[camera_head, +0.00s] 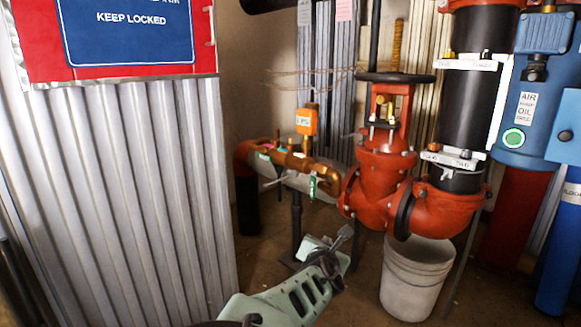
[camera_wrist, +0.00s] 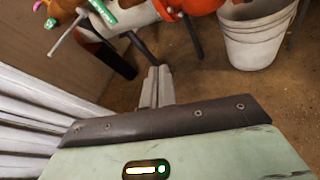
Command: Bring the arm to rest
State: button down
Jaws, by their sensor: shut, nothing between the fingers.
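My pale green arm reaches up from the bottom middle of the head view. My gripper (camera_head: 343,238) is at its far end, in front of the red valve assembly and left of the bucket. In the wrist view my gripper (camera_wrist: 156,84) shows its fingers together, with nothing between them, above the brown floor. No contact with the pipes or the bucket can be made out. The red valve (camera_head: 385,185) with its dark handwheel (camera_head: 395,77) stands behind the gripper.
A white bucket (camera_head: 417,280) stands right of the gripper and also shows in the wrist view (camera_wrist: 258,40). A corrugated metal panel (camera_head: 130,190) fills the left. Orange pipework (camera_head: 290,158) is behind. A blue unit (camera_head: 525,100) is at right. Brown floor (camera_wrist: 205,85) lies open around the fingers.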

jog(key=s+d+f+m+g, duration=0.6)
jog(key=s+f+m+g, duration=0.25)
jog(key=s+m, duration=0.25)
jog(key=s+a+r+m+g+y, duration=0.2)
jog(key=s+a+r+m+g, duration=0.15)
jog(key=s, duration=0.45)
jog(key=s+a+r+m+g+y, duration=0.2)
jog(key=s+r+m, duration=0.25)
jog(key=s, duration=0.45)
jog(key=s+d+r+m, duration=0.3)
jog(key=s+d+r, duration=0.2)
jog(key=s+r, duration=0.7)
notch_tip(320, 180, up, 34)
jog(key=p, duration=3.5)
jog(key=shift+s+a+f, duration=0.2)
jog(key=shift+s, duration=0.05)
